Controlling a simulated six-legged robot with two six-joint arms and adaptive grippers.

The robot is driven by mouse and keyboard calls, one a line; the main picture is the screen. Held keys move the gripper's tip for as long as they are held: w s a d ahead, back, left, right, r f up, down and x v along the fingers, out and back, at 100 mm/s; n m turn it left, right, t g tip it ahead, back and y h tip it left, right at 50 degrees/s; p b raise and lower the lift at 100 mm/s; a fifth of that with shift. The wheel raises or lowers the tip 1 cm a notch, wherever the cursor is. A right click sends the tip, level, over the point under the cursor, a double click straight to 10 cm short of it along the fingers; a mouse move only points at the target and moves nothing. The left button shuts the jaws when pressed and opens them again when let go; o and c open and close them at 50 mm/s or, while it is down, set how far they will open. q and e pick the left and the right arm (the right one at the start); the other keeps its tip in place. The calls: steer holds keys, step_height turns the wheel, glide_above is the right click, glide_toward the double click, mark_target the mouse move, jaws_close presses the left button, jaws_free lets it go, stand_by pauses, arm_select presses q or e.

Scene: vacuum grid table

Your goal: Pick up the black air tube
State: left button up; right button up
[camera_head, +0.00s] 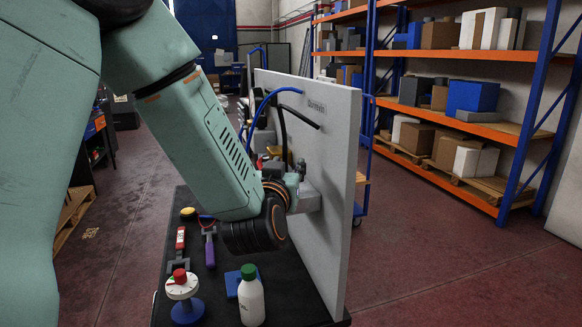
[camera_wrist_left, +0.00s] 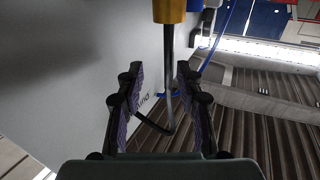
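The black air tube (camera_head: 300,116) shows in the head view as a short dark bend against the white upright panel (camera_head: 334,177). In the left wrist view the black air tube (camera_wrist_left: 168,80) runs down from a gold fitting (camera_wrist_left: 169,11) and bends low in the picture. My left gripper (camera_wrist_left: 159,70) is open, with purple-lined fingers on either side of the tube in the picture. I see no finger touching it, and I cannot tell its depth between them. In the head view my arm largely hides the left gripper. My right gripper is not in view.
A blue tube (camera_head: 268,97) arches beside the black one. The dark table (camera_head: 282,290) carries a white bottle with green cap (camera_head: 251,297), a round red-topped dial (camera_head: 182,285) and hand tools (camera_head: 209,247). Orange-and-blue shelving (camera_head: 440,56) stands at the back right.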

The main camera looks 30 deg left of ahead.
mark_target(286, 161)
arm_select(q)
steer(key=w+a, duration=0.2)
steer(key=a, duration=0.1)
steer(key=shift+w+a+f, duration=0.15)
steer(key=shift+w, duration=0.1)
steer(key=shift+w+d+r, duration=0.15)
steer(key=shift+d, duration=0.3)
steer(key=shift+w+d+r, duration=0.1)
steer(key=shift+d, duration=0.35)
steer(key=shift+c, duration=0.4)
steer(key=shift+s+a+f, duration=0.1)
steer(key=shift+a+f, duration=0.1)
steer(key=shift+a, duration=0.55)
steer(key=c, duration=0.4)
steer(key=shift+c, duration=1)
steer(key=shift+d+r, duration=0.1)
steer(key=shift+d, duration=0.4)
jaws_close()
steer(key=shift+a, duration=0.1)
